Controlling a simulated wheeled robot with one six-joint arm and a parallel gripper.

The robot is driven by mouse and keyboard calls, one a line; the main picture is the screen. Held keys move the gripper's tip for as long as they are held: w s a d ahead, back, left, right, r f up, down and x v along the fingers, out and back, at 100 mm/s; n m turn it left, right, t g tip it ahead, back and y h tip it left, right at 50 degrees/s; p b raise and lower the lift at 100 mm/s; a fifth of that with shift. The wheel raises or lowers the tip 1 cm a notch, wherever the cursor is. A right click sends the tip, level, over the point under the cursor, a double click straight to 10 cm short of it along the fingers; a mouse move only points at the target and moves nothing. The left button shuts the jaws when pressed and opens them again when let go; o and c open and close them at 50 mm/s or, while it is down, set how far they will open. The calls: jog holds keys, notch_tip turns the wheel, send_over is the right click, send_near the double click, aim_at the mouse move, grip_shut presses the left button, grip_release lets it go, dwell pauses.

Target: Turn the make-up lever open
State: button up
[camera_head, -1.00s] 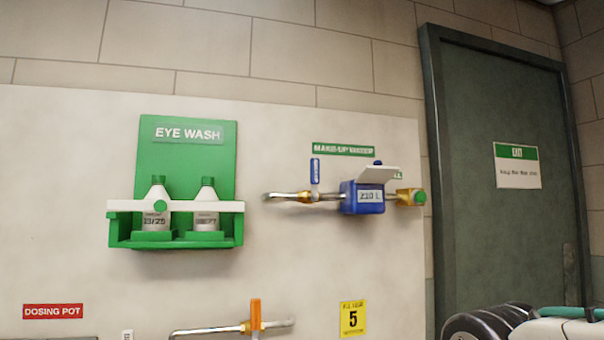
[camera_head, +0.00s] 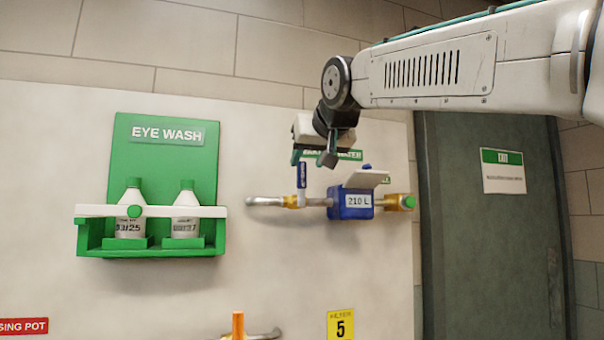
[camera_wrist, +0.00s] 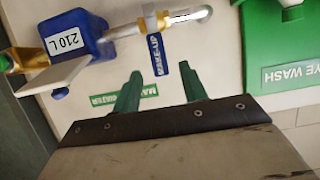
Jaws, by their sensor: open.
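The make-up lever (camera_head: 302,178) is a blue handle standing upright on a brass valve (camera_head: 292,201) in a horizontal pipe. In the wrist view the lever (camera_wrist: 159,56) carries the word MAKE-UP and points toward my gripper. My gripper (camera_head: 314,158) is open just above the lever in the head view. In the wrist view the two green fingers of my gripper (camera_wrist: 162,84) are apart, with the lever's free end in line with the gap between them. Nothing is held. Whether the fingers overlap the lever in depth cannot be told.
A blue meter (camera_head: 351,203) reading 210 L, with a raised flap, sits on the pipe right of the valve. A green eye wash station (camera_head: 165,160) with two bottles is to the left. An orange handle (camera_head: 238,325) is below. A dark door (camera_head: 485,240) is at right.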

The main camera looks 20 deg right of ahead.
aim_at(303, 171)
jog(key=x, duration=0.6)
jog(key=shift+d+f, duration=0.1)
grip_shut()
